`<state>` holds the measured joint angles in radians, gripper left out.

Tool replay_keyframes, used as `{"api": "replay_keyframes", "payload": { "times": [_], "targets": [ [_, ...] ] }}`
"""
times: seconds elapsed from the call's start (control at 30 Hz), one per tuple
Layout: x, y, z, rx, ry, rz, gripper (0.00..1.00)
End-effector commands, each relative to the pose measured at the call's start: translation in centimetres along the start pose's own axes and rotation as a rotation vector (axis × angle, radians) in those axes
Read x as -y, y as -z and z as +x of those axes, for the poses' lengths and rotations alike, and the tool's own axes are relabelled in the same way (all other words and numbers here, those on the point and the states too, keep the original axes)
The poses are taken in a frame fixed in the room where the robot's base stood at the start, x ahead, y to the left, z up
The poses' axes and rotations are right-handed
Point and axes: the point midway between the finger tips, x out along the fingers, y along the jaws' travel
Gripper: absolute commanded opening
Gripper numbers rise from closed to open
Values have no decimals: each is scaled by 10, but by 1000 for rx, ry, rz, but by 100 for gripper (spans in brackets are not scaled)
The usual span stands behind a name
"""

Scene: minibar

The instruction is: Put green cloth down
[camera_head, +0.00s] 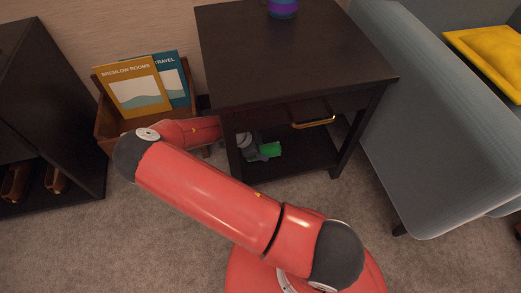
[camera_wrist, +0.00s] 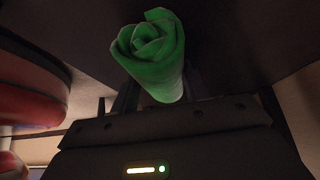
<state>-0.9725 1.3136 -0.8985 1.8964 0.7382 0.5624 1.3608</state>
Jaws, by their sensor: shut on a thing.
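The green cloth (camera_head: 270,150) is rolled up. It shows just above or at the lower shelf (camera_head: 300,162) of the dark side table (camera_head: 290,55); I cannot tell if it touches the shelf. My gripper (camera_head: 258,151) reaches into the table's open space from the left and is shut on the cloth. In the wrist view the rolled cloth (camera_wrist: 155,55) stands out from between the fingers of my gripper (camera_wrist: 158,95), with its spiral end toward the camera. The fingers are mostly dark and partly hidden.
The table has a drawer with a brass handle (camera_head: 313,119) above the shelf. A table leg (camera_head: 233,150) stands close to my arm. A wooden magazine box (camera_head: 110,122) is at left, a blue-grey armchair (camera_head: 420,110) at right. A purple and blue object (camera_head: 283,8) stands on the tabletop.

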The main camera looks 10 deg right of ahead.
Motion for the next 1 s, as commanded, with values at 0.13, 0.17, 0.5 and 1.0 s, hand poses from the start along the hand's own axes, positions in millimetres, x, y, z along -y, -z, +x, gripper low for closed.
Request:
{"api": "replay_keyframes", "payload": {
  "times": [0.13, 0.17, 0.5, 1.0],
  "targets": [
    [0, -1, 1, 0, 0, 0, 59],
    [0, -1, 1, 0, 0, 0, 63],
    [0, 0, -1, 0, 0, 0, 68],
    [0, 0, -90, 1, 1, -2, 68]
  ]
}}
